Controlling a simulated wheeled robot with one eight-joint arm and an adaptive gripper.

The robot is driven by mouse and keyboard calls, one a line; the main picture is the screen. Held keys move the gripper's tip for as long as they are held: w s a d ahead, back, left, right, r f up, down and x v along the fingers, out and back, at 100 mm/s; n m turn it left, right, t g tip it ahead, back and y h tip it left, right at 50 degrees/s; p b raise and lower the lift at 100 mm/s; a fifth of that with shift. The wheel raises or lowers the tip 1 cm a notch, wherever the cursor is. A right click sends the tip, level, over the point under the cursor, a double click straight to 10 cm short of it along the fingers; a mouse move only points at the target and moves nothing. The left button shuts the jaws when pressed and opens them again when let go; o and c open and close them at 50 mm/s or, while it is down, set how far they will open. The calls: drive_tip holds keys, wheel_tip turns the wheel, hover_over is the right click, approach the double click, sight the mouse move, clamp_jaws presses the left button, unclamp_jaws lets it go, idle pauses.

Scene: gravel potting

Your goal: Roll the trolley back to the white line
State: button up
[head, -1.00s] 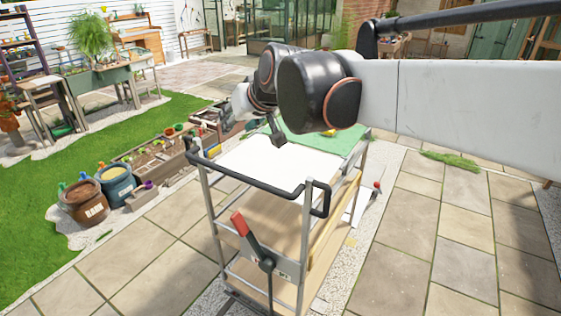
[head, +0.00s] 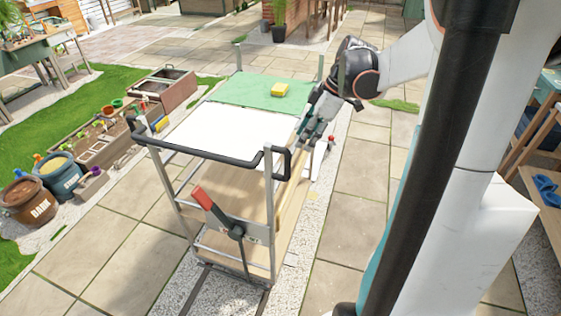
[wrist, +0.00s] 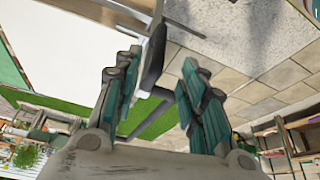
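The trolley (head: 254,250) stands in front of me, with a black push handle (head: 215,155) across its near end and wooden shelves below. A red-tipped lever (head: 203,199) leans to the left at its near end. My gripper (head: 303,140) is just beyond the right end of the handle, beside the trolley's top. In the wrist view the fingers (wrist: 160,92) are spread apart, and a dark bar of the handle (wrist: 154,58) shows between or just past them. I cannot tell whether they touch it. I cannot make out the white line for sure.
Dark rails (head: 235,285) run in gravel under the trolley. Planter boxes (head: 100,140) and buckets (head: 58,176) stand left. Paving to the right is partly clear.

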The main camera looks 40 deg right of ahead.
sight(288, 175)
drive_tip(key=b+x, duration=0.3)
drive_tip(key=x, duration=1)
drive_tip(key=shift+w+f, duration=0.1)
clamp_jaws()
